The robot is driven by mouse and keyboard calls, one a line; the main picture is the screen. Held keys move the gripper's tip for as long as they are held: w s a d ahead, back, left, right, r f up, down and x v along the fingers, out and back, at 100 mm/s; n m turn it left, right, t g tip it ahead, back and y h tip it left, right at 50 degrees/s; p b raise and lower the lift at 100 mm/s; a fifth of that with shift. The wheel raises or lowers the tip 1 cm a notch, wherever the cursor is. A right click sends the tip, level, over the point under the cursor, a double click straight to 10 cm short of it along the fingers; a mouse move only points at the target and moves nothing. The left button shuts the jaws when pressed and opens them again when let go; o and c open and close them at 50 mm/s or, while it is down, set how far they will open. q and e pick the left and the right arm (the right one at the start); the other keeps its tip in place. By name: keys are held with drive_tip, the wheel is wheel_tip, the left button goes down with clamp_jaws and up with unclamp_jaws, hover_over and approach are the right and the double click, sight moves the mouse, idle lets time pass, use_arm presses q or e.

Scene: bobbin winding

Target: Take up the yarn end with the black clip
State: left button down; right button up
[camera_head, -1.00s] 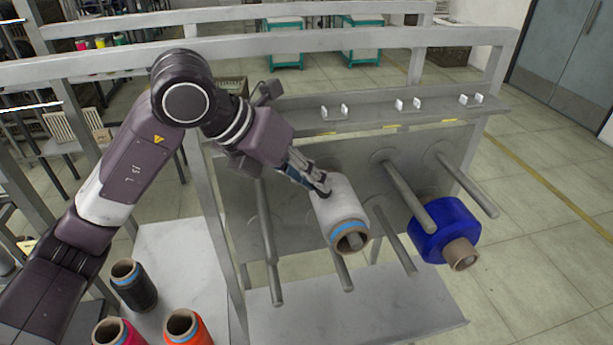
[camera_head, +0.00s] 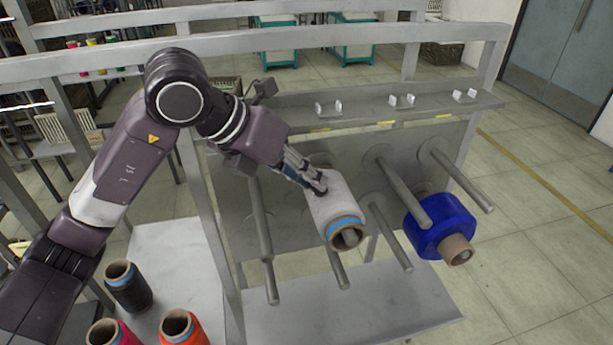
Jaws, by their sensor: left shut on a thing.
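A white yarn bobbin (camera_head: 337,200) with a brown core and a blue ring sits on a peg of the metal rack. My left gripper (camera_head: 320,187) is at the upper side of this bobbin, with its fingertips close against the white yarn. It is shut on a small dark thing that looks like the black clip (camera_head: 322,189). The fingers hide most of it, and the yarn end itself is too fine to make out. My right gripper is not in view.
A blue bobbin (camera_head: 438,226) sits on a peg to the right. Several bare pegs (camera_head: 404,187) stick out around the white bobbin. Black (camera_head: 128,288), orange (camera_head: 184,330) and pink (camera_head: 112,334) bobbins stand at the lower left. White hooks (camera_head: 402,101) line the rail (camera_head: 366,108) above.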

use_arm(q)
drive_tip(key=shift+f, duration=0.1)
idle(1.1)
idle(1.0)
wheel_tip(320, 180, up, 5)
drive_tip(key=a+p, duration=0.2)
drive_tip(key=shift+s+a+r, duration=0.2)
drive_tip(key=shift+s+a, duration=0.15)
drive_tip(key=shift+s, duration=0.1)
idle(0.5)
